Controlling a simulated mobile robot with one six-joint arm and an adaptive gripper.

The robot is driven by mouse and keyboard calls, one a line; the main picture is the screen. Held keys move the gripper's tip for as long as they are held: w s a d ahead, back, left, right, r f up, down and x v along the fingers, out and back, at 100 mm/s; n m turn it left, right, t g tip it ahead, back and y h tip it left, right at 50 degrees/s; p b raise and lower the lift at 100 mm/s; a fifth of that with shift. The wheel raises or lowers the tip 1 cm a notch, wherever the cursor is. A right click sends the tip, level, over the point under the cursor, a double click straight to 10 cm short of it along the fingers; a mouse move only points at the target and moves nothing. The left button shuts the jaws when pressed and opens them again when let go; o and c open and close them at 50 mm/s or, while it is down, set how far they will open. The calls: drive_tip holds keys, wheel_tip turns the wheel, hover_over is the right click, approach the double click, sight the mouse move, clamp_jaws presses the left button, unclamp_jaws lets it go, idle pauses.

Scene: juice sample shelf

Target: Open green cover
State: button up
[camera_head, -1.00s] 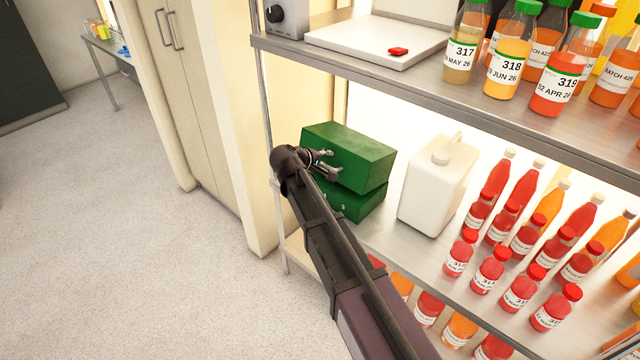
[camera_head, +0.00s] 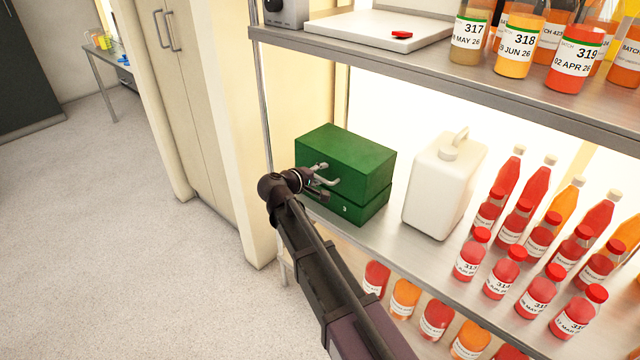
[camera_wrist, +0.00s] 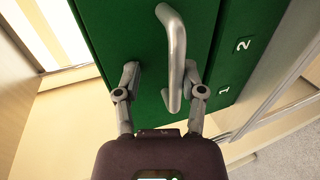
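The green box (camera_head: 362,212) stands on the lower shelf, its green cover (camera_head: 350,155) resting on it with a thin seam between. A metal handle (camera_head: 326,179) is on the cover's front face. In the wrist view the handle (camera_wrist: 175,55) is a curved grey bar on the green cover (camera_wrist: 120,30). My gripper (camera_wrist: 163,78) is open with its fingers on either side of the handle. The right finger is close to the bar; contact is unclear. In the head view my gripper (camera_head: 318,184) is at the cover's front.
A white jug (camera_head: 440,190) stands right of the box, with several red and orange bottles (camera_head: 500,275) beyond it. The upper shelf (camera_head: 430,75) carries a white board (camera_head: 375,32) and labelled bottles. A cabinet (camera_head: 190,110) is to the left. The floor in front is free.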

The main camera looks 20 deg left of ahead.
drive_tip(key=shift+s+f+b, duration=0.1)
drive_tip(key=shift+f+b, duration=0.35)
drive_tip(key=shift+b, duration=0.1)
drive_tip(key=shift+t, duration=0.3)
drive_tip(key=shift+s, duration=0.15)
